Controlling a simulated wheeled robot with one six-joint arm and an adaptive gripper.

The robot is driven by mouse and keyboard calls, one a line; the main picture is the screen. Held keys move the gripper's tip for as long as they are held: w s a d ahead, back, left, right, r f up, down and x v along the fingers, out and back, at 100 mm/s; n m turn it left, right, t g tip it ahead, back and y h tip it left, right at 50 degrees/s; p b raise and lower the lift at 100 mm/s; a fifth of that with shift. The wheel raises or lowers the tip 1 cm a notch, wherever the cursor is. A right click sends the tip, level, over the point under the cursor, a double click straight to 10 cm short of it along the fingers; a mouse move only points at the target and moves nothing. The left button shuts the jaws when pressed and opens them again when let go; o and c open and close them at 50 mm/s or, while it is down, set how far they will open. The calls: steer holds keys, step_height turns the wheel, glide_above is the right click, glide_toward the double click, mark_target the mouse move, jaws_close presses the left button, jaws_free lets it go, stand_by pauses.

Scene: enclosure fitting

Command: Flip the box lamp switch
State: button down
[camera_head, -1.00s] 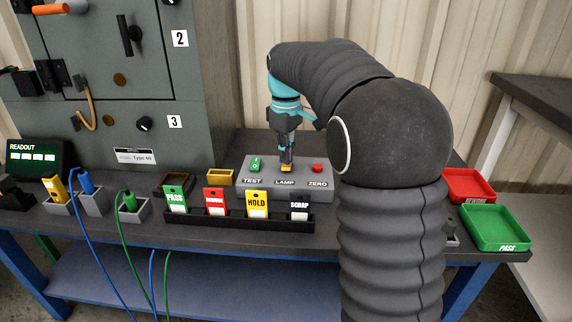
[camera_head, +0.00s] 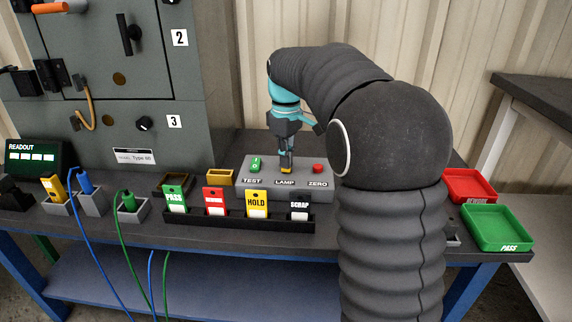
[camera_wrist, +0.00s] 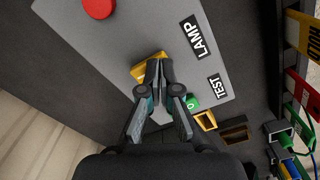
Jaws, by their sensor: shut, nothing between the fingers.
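The lamp switch (camera_wrist: 147,66) is a yellow rocker on a grey control box (camera_head: 310,187), above the LAMP label (camera_wrist: 197,38). In the head view the switch (camera_head: 286,170) lies at my gripper's tip, partly hidden by it. My gripper (camera_wrist: 160,64) is shut and empty, pointing down at the switch. Its fingertips overlap the edge of the yellow rocker in the wrist view; I cannot tell whether they press it. In the head view my gripper (camera_head: 286,163) stands over the middle of the box.
The green TEST switch (camera_head: 255,164) and red ZERO button (camera_head: 317,168) flank the lamp switch. A rack (camera_head: 240,222) of coloured tags stands in front. A grey cabinet (camera_head: 110,90) rises at left. Red (camera_head: 468,184) and green (camera_head: 497,228) trays lie at right.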

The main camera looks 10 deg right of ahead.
steer(key=shift+f, duration=0.2)
steer(key=shift+r, duration=0.1)
step_height(320, 180, up, 5)
steer(key=p, duration=0.4)
steer(key=shift+f, duration=0.2)
steer(key=shift+r, duration=1.1)
